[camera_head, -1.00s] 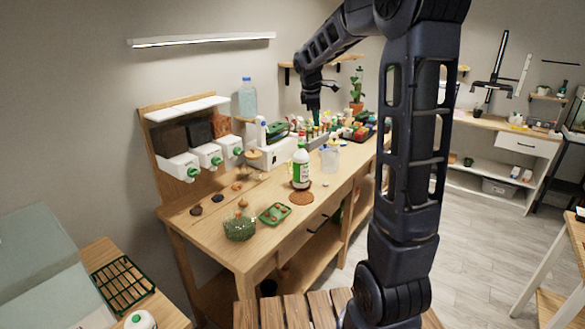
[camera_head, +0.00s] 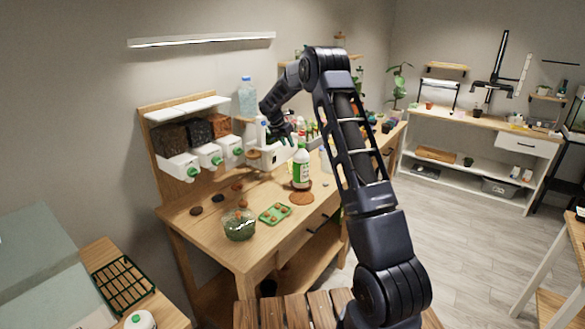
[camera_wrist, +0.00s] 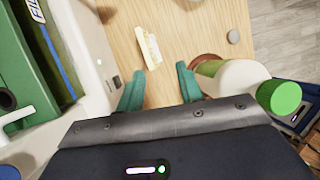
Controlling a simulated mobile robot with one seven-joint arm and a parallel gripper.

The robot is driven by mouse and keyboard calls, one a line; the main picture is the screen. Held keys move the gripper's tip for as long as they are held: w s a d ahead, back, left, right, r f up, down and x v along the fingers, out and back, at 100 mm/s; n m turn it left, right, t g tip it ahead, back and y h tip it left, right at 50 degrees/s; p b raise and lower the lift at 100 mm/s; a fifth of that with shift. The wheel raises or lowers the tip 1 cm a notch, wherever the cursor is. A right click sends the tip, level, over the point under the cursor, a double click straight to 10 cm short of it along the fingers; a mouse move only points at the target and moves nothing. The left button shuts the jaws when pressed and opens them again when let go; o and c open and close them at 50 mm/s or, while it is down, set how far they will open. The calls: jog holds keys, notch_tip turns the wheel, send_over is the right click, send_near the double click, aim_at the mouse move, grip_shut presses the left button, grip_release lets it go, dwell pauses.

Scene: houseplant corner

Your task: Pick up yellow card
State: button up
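My gripper (camera_wrist: 160,72) shows two teal fingers spread apart in the wrist view, with nothing between them. A small pale-yellow card (camera_wrist: 149,48) with some printing lies on the wooden bench top (camera_wrist: 190,25), a little beyond and left of centre of the fingertips. The fingers are apart from it. In the head view my gripper (camera_head: 286,139) is over the bench, near the white box and behind the white bottle.
A white bottle with a green cap (camera_wrist: 240,78) stands close to the right finger; the bottle also shows in the head view (camera_head: 301,170). A white box (camera_wrist: 97,50) holding green items is close on the left. White dispensers (camera_head: 210,155) stand further left.

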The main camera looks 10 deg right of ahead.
jog(key=shift+n, duration=0.8)
jog(key=x, duration=0.5)
jog(key=w+a+x, duration=0.1)
jog(key=x, duration=0.3)
jog(key=w+a+x, duration=0.1)
jog(key=x, duration=0.4)
jog(key=shift+w+d+f, duration=0.1)
jog(key=shift+f, duration=0.4)
jog(key=shift+c, duration=0.3)
grip_shut()
